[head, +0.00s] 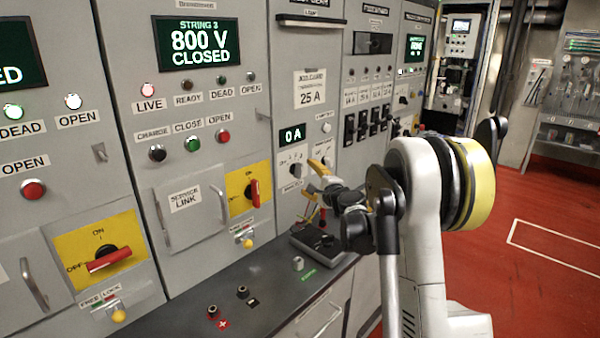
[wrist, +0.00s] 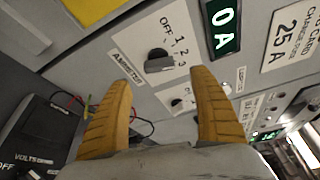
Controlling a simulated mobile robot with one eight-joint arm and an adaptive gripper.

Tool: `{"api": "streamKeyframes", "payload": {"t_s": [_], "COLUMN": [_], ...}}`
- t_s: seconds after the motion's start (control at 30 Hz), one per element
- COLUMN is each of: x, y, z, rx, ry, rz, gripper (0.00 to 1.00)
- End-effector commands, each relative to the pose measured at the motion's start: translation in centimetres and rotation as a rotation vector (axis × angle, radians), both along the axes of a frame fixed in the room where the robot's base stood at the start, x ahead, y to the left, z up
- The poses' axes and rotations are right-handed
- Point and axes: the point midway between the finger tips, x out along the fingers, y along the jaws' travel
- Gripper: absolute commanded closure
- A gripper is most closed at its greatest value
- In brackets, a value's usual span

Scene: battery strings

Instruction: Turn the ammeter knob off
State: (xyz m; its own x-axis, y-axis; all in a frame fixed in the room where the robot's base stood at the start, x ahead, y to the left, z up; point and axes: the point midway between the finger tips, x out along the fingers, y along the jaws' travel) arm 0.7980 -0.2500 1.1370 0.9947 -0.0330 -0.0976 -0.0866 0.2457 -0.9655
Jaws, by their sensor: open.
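The ammeter knob (wrist: 159,60) is a dark round knob with a bar handle on a white plate, marked OFF, 1, 2, 3 and labelled AMMETER. Its bar appears to point toward 3. In the head view the knob (head: 296,169) is small, on the panel under the 0 A display. My gripper (wrist: 160,78) has two yellow fingers spread wide, empty, with the knob showing between and beyond the tips. In the head view my gripper (head: 311,176) is just right of the plate. The exact gap to the knob cannot be told.
The green 0 A display (wrist: 224,27) is beside the plate. A second knob (wrist: 182,104) is near the right finger. A dark meter box (head: 318,244) with thin leads lies on the bench ledge (head: 255,285) below. A red rotary switch (head: 253,193) is to the left.

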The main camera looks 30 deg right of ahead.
Motion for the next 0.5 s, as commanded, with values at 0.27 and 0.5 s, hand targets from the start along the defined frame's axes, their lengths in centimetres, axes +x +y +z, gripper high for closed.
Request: {"api": "streamKeyframes", "payload": {"t_s": [0.27, 0.5], "x": [5.3, 7.1], "y": [-0.1, -0.2], "z": [-0.7, -0.7], "rx": [-0.002, -0.002], "ry": [0.001, 0.001], "rz": [0.002, 0.001], "gripper": [0.28, 0.28]}}
